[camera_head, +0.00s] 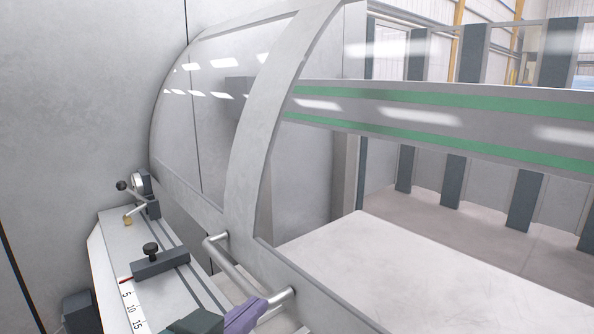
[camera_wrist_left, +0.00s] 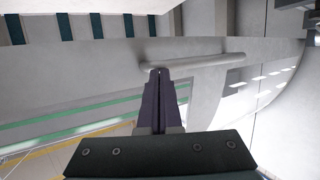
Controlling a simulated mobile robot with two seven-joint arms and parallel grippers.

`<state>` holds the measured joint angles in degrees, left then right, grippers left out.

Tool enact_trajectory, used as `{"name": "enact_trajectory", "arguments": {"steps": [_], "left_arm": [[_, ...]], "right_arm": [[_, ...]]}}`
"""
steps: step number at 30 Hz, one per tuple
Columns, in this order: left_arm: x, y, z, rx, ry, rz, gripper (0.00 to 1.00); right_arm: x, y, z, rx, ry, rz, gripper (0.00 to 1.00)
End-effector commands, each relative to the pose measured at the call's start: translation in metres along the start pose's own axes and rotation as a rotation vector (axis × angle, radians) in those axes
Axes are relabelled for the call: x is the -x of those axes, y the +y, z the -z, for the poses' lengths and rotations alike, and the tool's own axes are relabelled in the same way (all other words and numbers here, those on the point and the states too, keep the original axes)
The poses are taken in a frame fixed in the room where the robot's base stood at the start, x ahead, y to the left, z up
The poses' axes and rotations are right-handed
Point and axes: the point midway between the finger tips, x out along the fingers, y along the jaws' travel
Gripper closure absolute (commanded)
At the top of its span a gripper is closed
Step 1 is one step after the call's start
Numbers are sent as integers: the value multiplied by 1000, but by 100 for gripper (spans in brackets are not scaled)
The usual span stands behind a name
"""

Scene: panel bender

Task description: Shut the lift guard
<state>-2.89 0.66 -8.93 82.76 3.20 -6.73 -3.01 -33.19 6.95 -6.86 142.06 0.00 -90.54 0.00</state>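The lift guard is a curved clear panel in a light grey frame (camera_head: 262,130), filling the middle of the head view. A round metal bar handle (camera_head: 232,266) stands off its lower front; it also crosses the left wrist view (camera_wrist_left: 200,61). My left gripper (camera_head: 262,303) has purple fingers and is at the handle's near end. In the left wrist view its fingers (camera_wrist_left: 158,75) lie side by side, shut, with nothing seen between them. Their tips are at the bar, touching or very close; I cannot tell which. My right gripper is not in view.
A grey ledge (camera_head: 115,240) with a number scale, a dark clamp block (camera_head: 160,263) and a small gauge (camera_head: 139,183) lies left of the guard. A pale flat table (camera_head: 400,270) is behind it at right. A tall grey wall (camera_head: 75,110) stands at left.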

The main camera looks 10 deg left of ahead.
Motion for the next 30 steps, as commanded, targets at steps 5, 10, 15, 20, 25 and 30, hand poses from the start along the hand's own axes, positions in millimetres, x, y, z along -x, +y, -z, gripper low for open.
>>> {"name": "enact_trajectory", "arguments": {"steps": [5, 10, 15, 20, 25, 30], "left_arm": [[-16, 0, -53, -1, 1, 0, 100], [-24, 0, -75, -2, 3, 0, 100], [-27, 0, -84, -2, 5, 0, 100], [-27, 0, -86, -1, 3, 0, 100], [-27, 0, -87, -1, 0, 0, 100], [-27, 0, -88, -1, -1, 0, 100]], "right_arm": [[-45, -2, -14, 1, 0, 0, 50], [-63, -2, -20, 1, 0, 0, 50], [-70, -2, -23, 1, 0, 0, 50], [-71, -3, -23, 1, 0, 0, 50], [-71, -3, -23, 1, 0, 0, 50], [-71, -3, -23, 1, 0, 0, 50]]}}
